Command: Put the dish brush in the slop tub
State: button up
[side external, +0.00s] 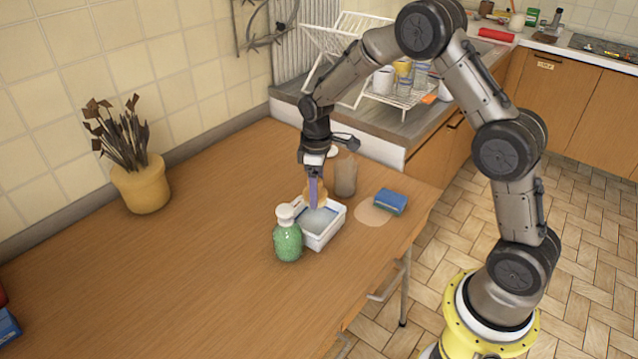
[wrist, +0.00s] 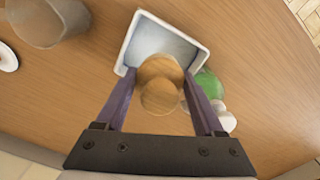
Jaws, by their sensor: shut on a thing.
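The dish brush (wrist: 160,92) is a round, stepped wooden piece held between the two purple fingers of my gripper (wrist: 159,76). In the side view, its tan wood (side external: 321,190) shows behind the finger of my gripper (side external: 314,200), which points down. The slop tub (side external: 323,240) is a small white rectangular tub with a pale grey-blue inside. In the wrist view, the brush overlaps the near edge of the tub (wrist: 130,42). The brush appears over the tub's back part; its exact height and any contact are unclear. The brush's underside is hidden.
A green bottle with a white top (side external: 288,240) stands close against the tub's front left. A beige cup (side external: 346,176) stands behind the tub. A blue sponge (side external: 391,201) lies to the right by the table edge. A potted plant (side external: 142,185) stands far left; the table's middle left is clear.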

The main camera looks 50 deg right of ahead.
jog(key=shift+f, duration=4.3)
jog(key=shift+f, duration=0.35)
jog(key=o, duration=1.4)
jog(key=shift+r, duration=1.45)
jog(key=shift+r, duration=2)
jog(key=shift+r, duration=0.1)
